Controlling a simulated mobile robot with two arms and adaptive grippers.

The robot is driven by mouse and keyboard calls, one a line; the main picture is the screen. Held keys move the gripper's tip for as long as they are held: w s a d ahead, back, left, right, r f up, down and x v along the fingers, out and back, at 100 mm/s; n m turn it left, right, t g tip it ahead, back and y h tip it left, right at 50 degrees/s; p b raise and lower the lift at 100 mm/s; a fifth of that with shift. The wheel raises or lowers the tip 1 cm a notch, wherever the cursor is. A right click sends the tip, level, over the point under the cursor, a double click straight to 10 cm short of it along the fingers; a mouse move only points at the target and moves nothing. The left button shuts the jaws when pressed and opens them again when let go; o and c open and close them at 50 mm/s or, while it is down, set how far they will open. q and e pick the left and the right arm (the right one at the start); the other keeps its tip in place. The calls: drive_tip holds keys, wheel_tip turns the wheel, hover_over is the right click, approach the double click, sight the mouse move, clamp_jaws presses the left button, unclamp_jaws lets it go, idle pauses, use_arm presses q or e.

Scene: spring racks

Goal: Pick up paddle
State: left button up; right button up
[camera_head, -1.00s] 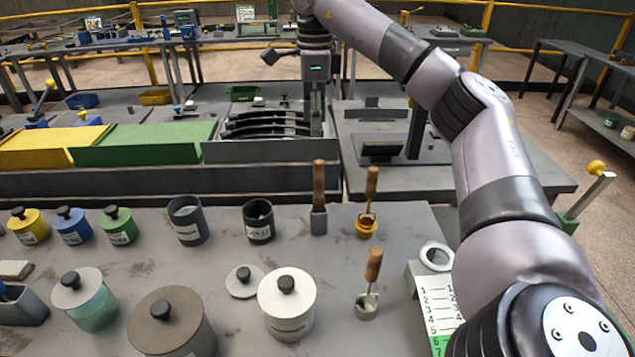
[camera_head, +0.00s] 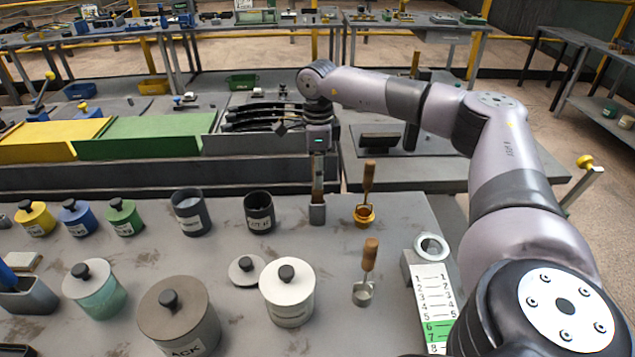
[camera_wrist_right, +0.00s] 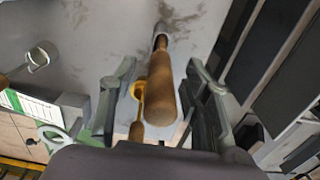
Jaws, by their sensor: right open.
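The paddle (camera_head: 317,213) stands upright near the far edge of the near table, its grey lower end showing and its wooden handle partly covered by my right gripper (camera_head: 318,165). In the right wrist view the paddle's wooden handle (camera_wrist_right: 163,95) lies between the two fingers of the open right gripper (camera_wrist_right: 163,82), with a gap on both sides. The grey end of the paddle points away from the gripper. My left gripper is in neither view.
A yellow ladle (camera_head: 365,213) stands close right of the paddle and a grey ladle (camera_head: 363,292) nearer me. A dark cup (camera_head: 259,212) stands to its left. A white-lidded jar (camera_head: 288,300) and numbered card (camera_head: 434,300) are nearer. A green cover (camera_head: 145,136) lies beyond.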

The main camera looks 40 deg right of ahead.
drive_tip(key=shift+f, duration=0.9)
drive_tip(key=shift+c, duration=0.3)
clamp_jaws()
